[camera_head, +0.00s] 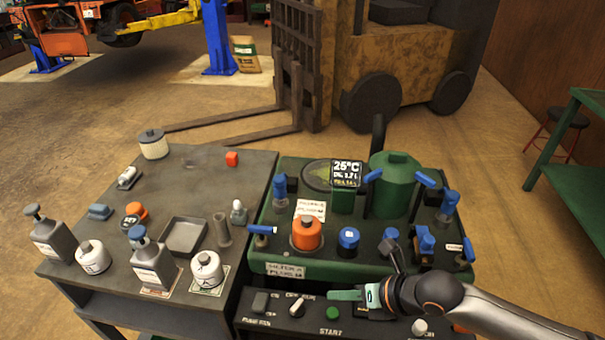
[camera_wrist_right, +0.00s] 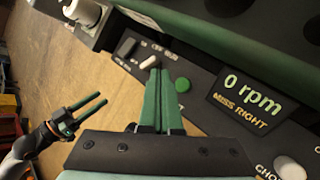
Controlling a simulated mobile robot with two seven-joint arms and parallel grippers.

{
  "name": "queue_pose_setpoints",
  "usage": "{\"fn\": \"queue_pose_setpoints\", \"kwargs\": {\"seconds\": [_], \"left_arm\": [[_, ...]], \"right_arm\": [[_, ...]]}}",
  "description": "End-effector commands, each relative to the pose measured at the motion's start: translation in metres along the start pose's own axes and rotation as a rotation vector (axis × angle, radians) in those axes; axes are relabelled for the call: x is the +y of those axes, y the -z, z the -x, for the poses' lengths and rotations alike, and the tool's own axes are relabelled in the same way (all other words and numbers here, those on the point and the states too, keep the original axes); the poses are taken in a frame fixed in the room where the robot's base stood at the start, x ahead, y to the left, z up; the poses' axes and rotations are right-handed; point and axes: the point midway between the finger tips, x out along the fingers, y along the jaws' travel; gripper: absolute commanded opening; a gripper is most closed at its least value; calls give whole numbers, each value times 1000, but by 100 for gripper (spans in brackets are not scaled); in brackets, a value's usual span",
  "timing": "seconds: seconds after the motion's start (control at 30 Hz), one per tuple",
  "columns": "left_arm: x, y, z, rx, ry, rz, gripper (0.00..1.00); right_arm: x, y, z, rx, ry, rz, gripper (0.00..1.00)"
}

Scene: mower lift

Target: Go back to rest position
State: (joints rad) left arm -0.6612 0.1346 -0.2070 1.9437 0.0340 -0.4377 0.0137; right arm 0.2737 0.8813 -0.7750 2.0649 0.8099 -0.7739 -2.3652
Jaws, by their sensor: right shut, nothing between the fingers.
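My right gripper (camera_head: 332,295) reaches in from the lower right in the head view, over the black control panel (camera_head: 300,325) at the front of the green machine. Its green fingers are together and empty; they also show in the right wrist view (camera_wrist_right: 159,72), pointing toward the panel's white switch and green button (camera_wrist_right: 183,85). I cannot tell whether they touch the panel. My left gripper (camera_wrist_right: 98,102) shows at the left of the right wrist view, over the floor, with its two green fingers apart and nothing between them. It is outside the head view.
The green machine (camera_head: 255,262) carries blue-handled valves, an orange knob (camera_head: 307,233) and a 25°C display (camera_head: 346,174). Left of it, a grey table (camera_head: 190,160) holds bottles, jars and a tray (camera_head: 183,235). A forklift (camera_head: 400,60) stands behind; a green bench (camera_head: 580,180) is at right.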

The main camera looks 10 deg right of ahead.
Motion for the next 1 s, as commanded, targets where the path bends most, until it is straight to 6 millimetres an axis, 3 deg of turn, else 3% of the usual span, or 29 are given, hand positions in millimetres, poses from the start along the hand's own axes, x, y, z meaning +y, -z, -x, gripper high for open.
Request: {"fn": "queue_pose_setpoints", "kwargs": {"seconds": [0.17,0.27,0.53,0.73,1.0], "left_arm": [[0,-2,1,-4,0,1,50],[0,-3,1,-5,-1,1,50],[0,-3,1,-5,-1,1,50],[0,-2,1,-5,0,1,50],[0,-2,1,-4,0,1,50]], "right_arm": [[6,6,-2,5,-3,-73,0],[17,17,-4,11,0,-234,0],[33,49,2,-33,75,-968,0],[16,72,21,-156,177,-1593,0],[-23,115,59,-448,323,-2343,0]]}}
